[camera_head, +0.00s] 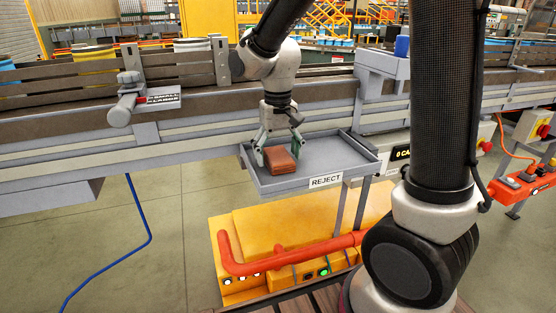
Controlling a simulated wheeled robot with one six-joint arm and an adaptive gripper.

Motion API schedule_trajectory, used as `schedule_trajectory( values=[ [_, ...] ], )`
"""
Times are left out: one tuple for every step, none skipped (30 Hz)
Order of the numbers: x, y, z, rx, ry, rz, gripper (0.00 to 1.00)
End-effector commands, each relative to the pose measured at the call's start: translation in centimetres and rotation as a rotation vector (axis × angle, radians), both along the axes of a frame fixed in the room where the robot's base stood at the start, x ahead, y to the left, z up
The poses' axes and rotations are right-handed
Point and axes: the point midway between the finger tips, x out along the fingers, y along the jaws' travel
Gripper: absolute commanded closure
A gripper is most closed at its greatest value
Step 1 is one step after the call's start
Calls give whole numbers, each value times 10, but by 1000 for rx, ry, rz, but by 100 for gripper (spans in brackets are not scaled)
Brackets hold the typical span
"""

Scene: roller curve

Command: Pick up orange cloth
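The orange cloth (281,161) looks like a folded, brownish-orange block. It lies in the left part of the grey tray (335,152) labelled REJECT. My gripper (279,150) points down over the tray, with its fingers spread to either side of the cloth. The left finger is at the cloth's left edge and the right finger is at its right side. Whether the fingers touch the cloth cannot be told from this view.
The conveyor frame (200,125) runs behind the tray. A grey scanner-like device (126,100) is mounted at left. A yellow unit with a red pipe (290,262) stands below the tray. A blue item (402,46) sits on a grey bracket. The tray's right side is clear.

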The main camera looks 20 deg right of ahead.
Motion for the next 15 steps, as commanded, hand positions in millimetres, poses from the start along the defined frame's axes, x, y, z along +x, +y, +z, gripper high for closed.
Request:
schedule_trajectory(
  values=[
    [0, 0, 0, 0, 0, 0, 33],
    [0, 0, 0, 0, 0, 0, 39],
    [0, 0, 0, 0, 0, 0, 46],
    [0, 0, 0, 0, 0, 0, 52],
    [0, 0, 0, 0, 0, 0, 57],
    [0, 0, 0, 0, 0, 0, 64],
    [0, 0, 0, 0, 0, 0, 64],
    [0, 0, 0, 0, 0, 0, 64],
    [0, 0, 0, 0, 0, 0, 64],
    [0, 0, 0, 0, 0, 0, 64],
    [0, 0, 0, 0, 0, 0, 64],
    [0, 0, 0, 0, 0, 0, 64],
    [0, 0, 0, 0, 0, 0, 64],
    [0, 0, 1, 0, 0, 0, 65],
    [0, 0, 2, 0, -1, 0, 65]
  ],
)
